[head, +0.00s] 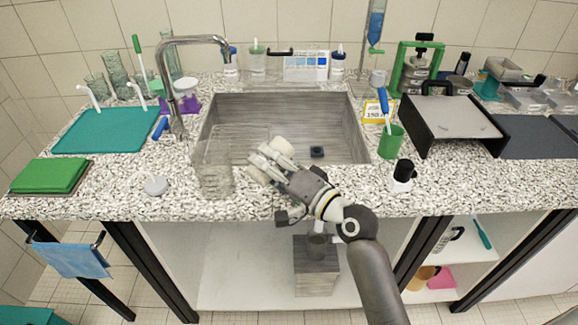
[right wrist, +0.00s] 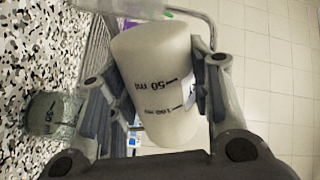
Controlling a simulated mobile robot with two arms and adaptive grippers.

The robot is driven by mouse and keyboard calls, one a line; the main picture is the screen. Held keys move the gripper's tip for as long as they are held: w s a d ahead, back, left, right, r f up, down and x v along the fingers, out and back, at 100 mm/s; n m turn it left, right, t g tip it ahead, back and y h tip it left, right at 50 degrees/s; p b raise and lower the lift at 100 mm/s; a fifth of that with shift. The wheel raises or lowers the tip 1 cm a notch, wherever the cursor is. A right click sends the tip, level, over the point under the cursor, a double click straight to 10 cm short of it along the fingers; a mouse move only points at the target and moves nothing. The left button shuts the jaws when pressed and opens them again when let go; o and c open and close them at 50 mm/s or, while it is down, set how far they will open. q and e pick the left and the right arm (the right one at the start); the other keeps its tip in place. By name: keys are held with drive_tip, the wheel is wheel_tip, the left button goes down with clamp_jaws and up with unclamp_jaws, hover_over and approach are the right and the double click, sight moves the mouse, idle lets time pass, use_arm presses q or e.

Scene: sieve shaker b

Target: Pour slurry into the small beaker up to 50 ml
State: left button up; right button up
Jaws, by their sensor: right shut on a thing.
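My right gripper (head: 270,162) is shut on a whitish, cream-filled beaker (right wrist: 158,80). This beaker has dark 50 ml and 100 ml marks, upside down in the right wrist view, and is tilted there. One finger crosses it in the head view. It is held above the counter's front strip, before the sink. A clear glass vessel (head: 214,168) stands on the counter just left of the gripper. A greenish glass vessel (right wrist: 50,115) stands on the counter in the right wrist view. I cannot tell whether it is the small beaker. My left gripper is not in view.
The sink (head: 335,115) lies behind my right gripper, with a faucet (head: 178,85) at its left. A white disc (head: 155,186) lies left of the glass vessel. A green cup (head: 391,142) and a black-topped bottle (head: 402,175) stand to the right.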

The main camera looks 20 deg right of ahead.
drive_tip(key=shift+r+m+p, duration=0.2)
drive_tip(key=shift+m+p, duration=0.15)
drive_tip(key=shift+m, duration=0.05)
idle(1.1)
